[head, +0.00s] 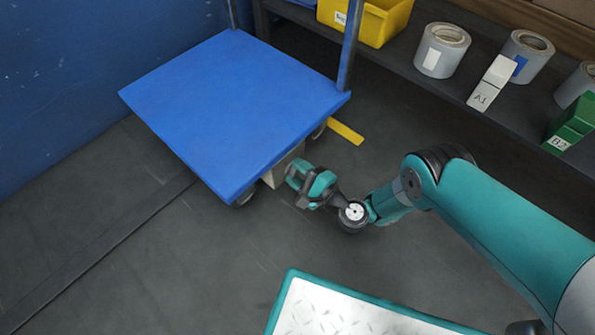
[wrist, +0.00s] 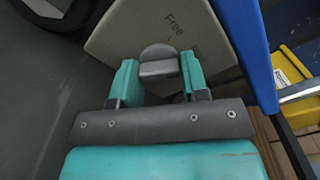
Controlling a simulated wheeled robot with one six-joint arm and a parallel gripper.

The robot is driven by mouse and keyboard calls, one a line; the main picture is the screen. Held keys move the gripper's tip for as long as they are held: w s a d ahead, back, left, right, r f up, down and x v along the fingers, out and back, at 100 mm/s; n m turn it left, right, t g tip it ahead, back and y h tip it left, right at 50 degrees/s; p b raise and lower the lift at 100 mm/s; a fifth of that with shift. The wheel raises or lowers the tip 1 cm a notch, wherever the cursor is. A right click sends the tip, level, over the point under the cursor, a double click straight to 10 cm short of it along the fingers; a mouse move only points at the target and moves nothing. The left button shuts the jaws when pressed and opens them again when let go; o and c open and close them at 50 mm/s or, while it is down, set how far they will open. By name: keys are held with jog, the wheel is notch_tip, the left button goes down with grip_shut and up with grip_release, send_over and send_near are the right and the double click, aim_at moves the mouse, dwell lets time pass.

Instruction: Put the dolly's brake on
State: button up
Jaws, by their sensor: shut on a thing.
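A beige box (head: 283,167) sits under the deck's near right edge. In the wrist view its beige face (wrist: 105,40) carries the word "Free" beside a dark grey knob (wrist: 159,62). My gripper (head: 293,176) is at this box, and in the wrist view its teal fingers (wrist: 159,80) are shut on the knob from both sides. Any other marking on the face is hidden or not readable.
A shelf (head: 400,75) at the upper right holds a yellow bin (head: 372,20), grey rolls (head: 441,50), an A1 card (head: 491,83) and a green B2 box (head: 572,125). A yellow strip (head: 345,132) lies by the dolly. The floor left of my gripper is clear.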

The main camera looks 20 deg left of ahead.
jog(key=o, duration=0.9)
jog(key=shift+d+r+p, duration=0.1)
jog(key=shift+r+p, duration=0.05)
jog(key=shift+p, duration=0.15)
jog(key=p+v, duration=1.6)
jog(key=v, duration=0.1)
jog(key=shift+d, duration=0.1)
